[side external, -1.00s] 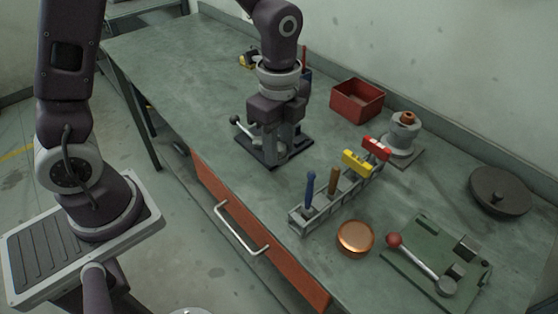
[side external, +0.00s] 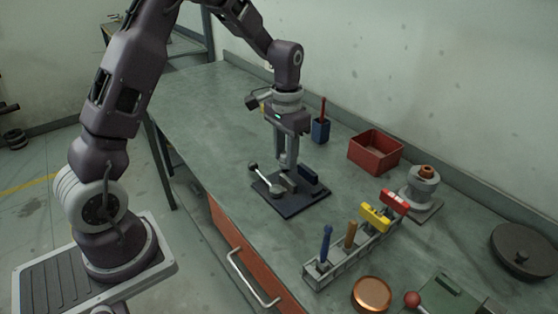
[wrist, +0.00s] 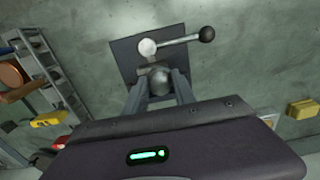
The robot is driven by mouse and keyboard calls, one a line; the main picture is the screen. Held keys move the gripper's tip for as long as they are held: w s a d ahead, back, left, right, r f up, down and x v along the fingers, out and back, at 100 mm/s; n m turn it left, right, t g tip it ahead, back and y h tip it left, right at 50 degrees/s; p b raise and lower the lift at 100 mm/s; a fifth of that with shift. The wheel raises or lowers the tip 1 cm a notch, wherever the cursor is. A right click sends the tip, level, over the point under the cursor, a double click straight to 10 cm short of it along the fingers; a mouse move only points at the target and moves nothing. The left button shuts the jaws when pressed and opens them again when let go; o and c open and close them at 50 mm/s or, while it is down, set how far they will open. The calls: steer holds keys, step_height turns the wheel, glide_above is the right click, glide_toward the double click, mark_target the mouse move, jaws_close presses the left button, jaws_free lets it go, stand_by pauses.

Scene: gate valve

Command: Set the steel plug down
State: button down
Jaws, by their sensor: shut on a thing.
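My gripper (side external: 288,166) is above a dark base plate (side external: 312,205) on the bench, fingers pointing down. In the wrist view my gripper (wrist: 160,88) is shut on a rounded grey metal piece, the steel plug (wrist: 160,80). The plate, also in the wrist view (wrist: 122,60), carries a lever with a pale round hub (wrist: 147,47) and a dark ball end (wrist: 206,34). Dark blocks stand on the plate beside the fingers. I cannot tell the gap between plug and plate.
A rack (side external: 340,265) with blue and brown handles and yellow and red blocks stands to the right. A copper disc (side external: 372,295), red bin (side external: 376,150), grey flanged fitting (side external: 421,190), dark round lid (side external: 523,250) and blue cup (side external: 321,130) are around. The bench's back left is mostly clear.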

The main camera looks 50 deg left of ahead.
steer(key=w+a+r, duration=0.2)
steer(key=w+a, duration=0.5)
steer(key=a, duration=0.4)
steer(key=f, duration=0.9)
steer(key=shift+a+f, duration=0.3)
steer(key=shift+f, duration=0.05)
steer(key=shift+f, duration=0.15)
steer(key=c, duration=1)
jaws_free()
